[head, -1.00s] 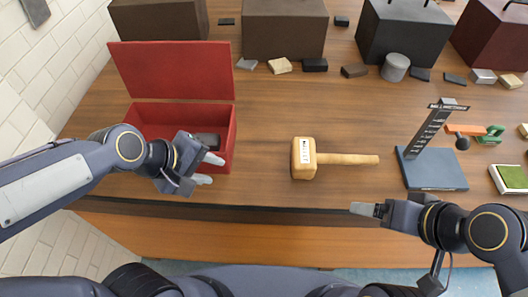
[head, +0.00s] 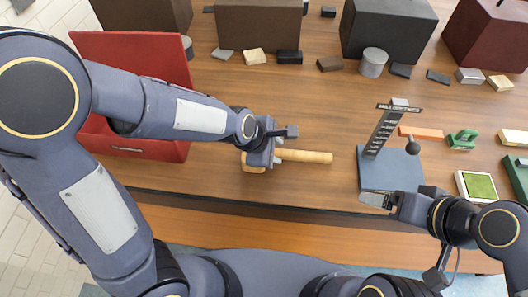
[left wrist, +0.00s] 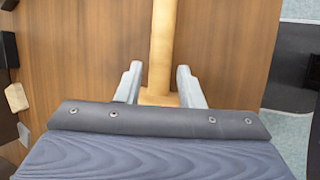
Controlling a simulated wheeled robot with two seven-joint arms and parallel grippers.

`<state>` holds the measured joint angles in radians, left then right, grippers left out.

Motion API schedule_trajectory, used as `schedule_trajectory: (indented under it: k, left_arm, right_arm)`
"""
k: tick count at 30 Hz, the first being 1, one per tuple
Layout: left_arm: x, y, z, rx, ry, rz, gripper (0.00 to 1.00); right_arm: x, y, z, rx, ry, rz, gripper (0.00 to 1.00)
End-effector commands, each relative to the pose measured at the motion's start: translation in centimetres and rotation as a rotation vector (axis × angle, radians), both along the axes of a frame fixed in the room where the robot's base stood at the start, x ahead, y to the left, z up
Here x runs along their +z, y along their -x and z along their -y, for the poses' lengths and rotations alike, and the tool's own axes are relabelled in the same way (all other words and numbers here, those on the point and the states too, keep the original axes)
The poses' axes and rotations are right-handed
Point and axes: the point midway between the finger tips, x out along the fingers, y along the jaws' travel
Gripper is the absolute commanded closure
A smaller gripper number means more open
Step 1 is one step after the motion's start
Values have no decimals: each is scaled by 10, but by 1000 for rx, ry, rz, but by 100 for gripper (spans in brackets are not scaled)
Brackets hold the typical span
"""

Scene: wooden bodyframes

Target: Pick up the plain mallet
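The plain mallet (head: 308,156) lies on the wooden table, its light handle pointing right in the head view. Its head is mostly hidden under my left gripper (head: 272,150). In the left wrist view the mallet's handle (left wrist: 163,48) runs between the two fingers of my left gripper (left wrist: 159,78), near where it meets the head. The fingers are open, with a gap on each side of the handle. My right gripper (head: 376,200) is at the table's front edge by the blue-grey stand, away from the mallet; its finger opening does not show clearly.
An open red box (head: 140,147) stands left, partly behind my left arm. A blue-grey stand (head: 385,172) with a dark upright is right of the mallet. Small blocks and large dark boxes line the back. A green-topped pad (head: 480,186) is far right.

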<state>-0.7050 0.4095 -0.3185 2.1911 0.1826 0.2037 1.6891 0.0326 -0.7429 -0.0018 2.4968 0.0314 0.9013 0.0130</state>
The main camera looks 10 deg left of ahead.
Motion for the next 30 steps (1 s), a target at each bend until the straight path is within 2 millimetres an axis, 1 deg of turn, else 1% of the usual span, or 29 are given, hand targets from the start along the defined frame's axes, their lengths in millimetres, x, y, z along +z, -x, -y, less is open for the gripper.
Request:
schedule_trajectory:
  k: [1,6,9,15,23,30]
  left_arm:
    - [-9,-2,4,0,-3,-4,66]
    - [-27,-9,13,1,-2,-3,66]
    - [-30,-11,15,0,0,-1,66]
    - [-29,-11,15,-1,0,0,66]
    - [-29,-11,15,-1,0,0,100]
    - [-28,-12,15,-1,1,2,100]
  right_arm:
    - [-2,0,0,0,0,0,15]
    - [-4,0,0,0,0,0,15]
    - [-4,0,0,0,0,0,15]
    - [-4,0,0,0,0,0,15]
    - [-4,0,0,0,0,0,15]
    - [-4,0,0,0,0,0,15]
